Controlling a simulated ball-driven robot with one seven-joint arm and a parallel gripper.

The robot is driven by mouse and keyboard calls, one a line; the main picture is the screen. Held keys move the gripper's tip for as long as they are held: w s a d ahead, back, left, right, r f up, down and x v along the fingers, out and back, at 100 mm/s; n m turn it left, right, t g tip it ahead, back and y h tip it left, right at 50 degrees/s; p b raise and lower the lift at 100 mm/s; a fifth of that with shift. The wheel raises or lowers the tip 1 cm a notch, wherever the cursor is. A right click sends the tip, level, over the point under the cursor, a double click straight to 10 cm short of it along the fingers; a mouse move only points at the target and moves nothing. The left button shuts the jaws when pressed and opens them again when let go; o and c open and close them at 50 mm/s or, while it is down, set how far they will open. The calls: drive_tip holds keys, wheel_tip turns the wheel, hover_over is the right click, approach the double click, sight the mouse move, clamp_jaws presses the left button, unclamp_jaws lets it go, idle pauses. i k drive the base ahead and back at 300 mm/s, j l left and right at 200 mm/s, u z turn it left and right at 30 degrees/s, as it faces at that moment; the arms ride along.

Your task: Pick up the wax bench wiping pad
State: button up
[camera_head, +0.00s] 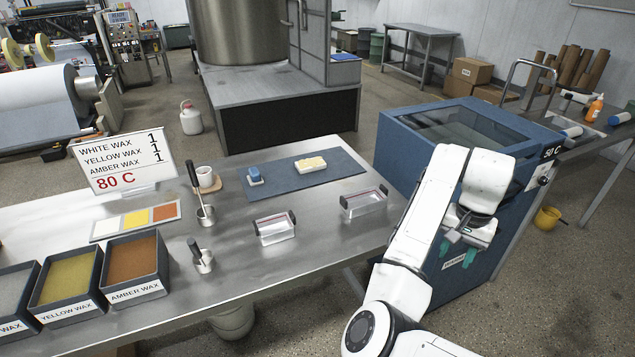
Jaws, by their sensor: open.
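A pale cream, pad-like block (311,165) lies on a dark blue-grey mat (345,167) at the back of the steel bench. It looks like the wiping pad, though its material is too small to tell. A small blue and white item (255,176) lies at the left part of the same mat, apart from the block. My gripper (459,251) is open, with teal fingertips pointing down. It hangs in front of the blue machine, right of the bench and well away from the mat. Nothing shows between its fingers.
Two clear trays with dark handles, a left one (275,228) and a right one (364,202), stand between mat and bench front. Ladles, a cup (206,177), a wax sign (125,163) and wax bins (135,260) occupy the left. The blue machine (412,142) borders the bench's right.

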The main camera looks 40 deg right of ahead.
sight(255, 179)
drive_tip(key=i+j+u, duration=0.2)
drive_tip(key=u, duration=0.25)
drive_tip(key=i+j+u, duration=0.1)
drive_tip(key=i+u, duration=0.15)
drive_tip(key=u, duration=0.15)
drive_tip(key=i+u, duration=0.25)
drive_tip(key=u, duration=0.2)
drive_tip(key=i+j+u, duration=0.1)
drive_tip(key=i+u, duration=0.2)
drive_tip(key=i, duration=0.45)
drive_tip(key=i+z, duration=0.9)
drive_tip(key=i+l+z, duration=0.1)
drive_tip(key=i+z, duration=0.55)
drive_tip(key=z, duration=0.2)
drive_tip(key=i+z, duration=0.4)
drive_tip(key=i+j+z, duration=0.15)
drive_tip(key=z, duration=0.3)
drive_tip(key=i+j, duration=0.05)
